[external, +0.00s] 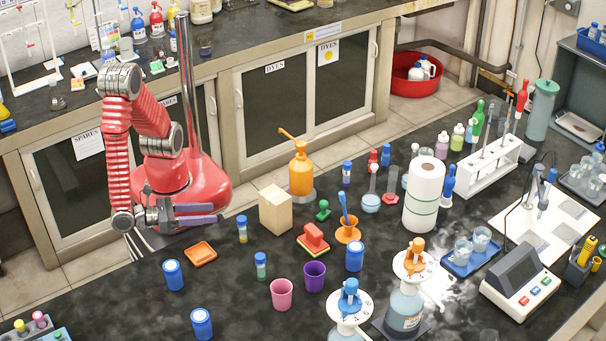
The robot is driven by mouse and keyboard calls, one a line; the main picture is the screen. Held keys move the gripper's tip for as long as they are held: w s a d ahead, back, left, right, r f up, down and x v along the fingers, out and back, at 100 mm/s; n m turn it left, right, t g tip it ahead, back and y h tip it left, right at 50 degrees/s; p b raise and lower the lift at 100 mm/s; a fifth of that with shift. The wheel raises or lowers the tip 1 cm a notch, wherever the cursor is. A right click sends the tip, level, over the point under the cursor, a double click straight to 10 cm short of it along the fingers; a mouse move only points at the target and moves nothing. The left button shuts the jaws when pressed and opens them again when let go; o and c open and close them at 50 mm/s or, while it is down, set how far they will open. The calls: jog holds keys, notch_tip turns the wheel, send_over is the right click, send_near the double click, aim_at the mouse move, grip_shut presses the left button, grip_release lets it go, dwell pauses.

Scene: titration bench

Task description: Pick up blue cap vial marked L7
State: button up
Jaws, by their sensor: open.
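Small blue-cap vials stand upright on the dark bench: one with yellowish contents (242,229), one with greenish contents (261,266), and one farther back (347,172). No L7 mark can be read on any of them, so I cannot tell which is L7. My gripper (217,213) is open and empty, with its fingers pointing right. In the picture it is just left of the yellowish vial and apart from it.
Blue jars (173,275) stand at the front left. An orange tray (201,253) lies below my gripper in the picture. A wooden block (275,210), pink cup (282,294), purple cup (314,276) and red stamp-like object (314,238) stand around the vials. Bottles crowd the right.

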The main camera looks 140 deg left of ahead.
aim_at(242, 223)
jog(key=d+m+t, duration=0.1)
jog(key=w+d+f+m+t, duration=0.1)
jog(key=w+d+m+t, duration=0.1)
jog(key=d+m+t, duration=0.1)
jog(key=shift+f, duration=0.15)
jog(key=shift+x, duration=4.3)
jog(key=shift+s, duration=0.1)
jog(key=shift+x, duration=2.65)
jog(key=shift+c, duration=0.3)
grip_shut()
